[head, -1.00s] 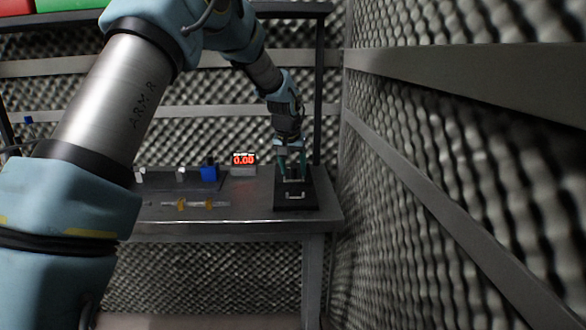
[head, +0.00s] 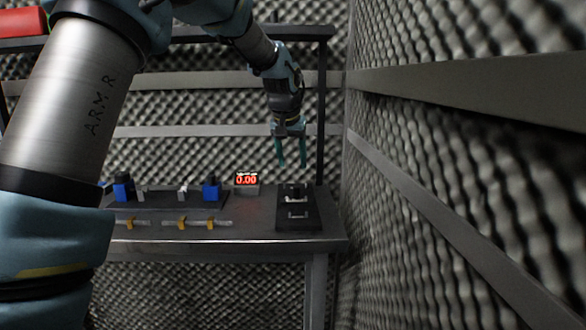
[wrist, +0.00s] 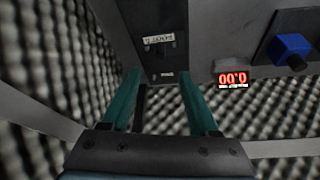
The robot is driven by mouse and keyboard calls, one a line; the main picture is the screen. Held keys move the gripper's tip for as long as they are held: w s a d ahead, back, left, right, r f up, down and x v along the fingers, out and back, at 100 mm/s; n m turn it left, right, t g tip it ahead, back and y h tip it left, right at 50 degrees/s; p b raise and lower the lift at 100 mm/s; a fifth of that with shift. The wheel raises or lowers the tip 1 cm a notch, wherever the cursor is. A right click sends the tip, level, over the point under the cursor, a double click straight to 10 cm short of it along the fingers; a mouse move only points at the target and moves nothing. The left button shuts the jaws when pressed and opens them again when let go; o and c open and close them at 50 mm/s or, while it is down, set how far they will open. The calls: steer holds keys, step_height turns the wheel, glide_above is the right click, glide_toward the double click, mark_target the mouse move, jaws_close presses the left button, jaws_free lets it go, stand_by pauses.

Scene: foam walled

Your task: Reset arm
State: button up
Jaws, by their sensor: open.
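My arm reaches across the upper left of the head view and bends down at the right end of the bench. My gripper (head: 291,163) hangs above a black box (head: 298,214) with a light handle or switch on top, clear of it. In the wrist view, the two green fingers (wrist: 160,100) are spread apart with nothing between them. The black box (wrist: 158,35) lies beyond the fingertips there, with a small white label on it.
The grey bench (head: 260,232) carries a red 0.00 display (head: 246,180), blue blocks (head: 211,190) and a rail with orange clips (head: 182,223). A foam wall with a grey beam (head: 440,85) stands close on the right. A bench post (head: 322,110) is beside my gripper.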

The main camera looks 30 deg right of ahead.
stand_by(0.4)
steer(key=s+a+f+n+y+p, duration=0.1)
steer(key=a+f+n+y+p, duration=0.2)
steer(key=a, duration=1.9)
steer(key=s+a+f+n+g, duration=0.1)
steer(key=s+a+f+n, duration=0.1)
steer(key=s+a, duration=0.5)
steer(key=s+a+f+n, duration=0.2)
steer(key=s+a, duration=0.5)
steer(key=a, duration=0.5)
steer(key=shift+s+a+f+g+p, duration=0.2)
steer(key=shift+s+f+g+p, duration=0.15)
steer(key=shift+f, duration=0.55)
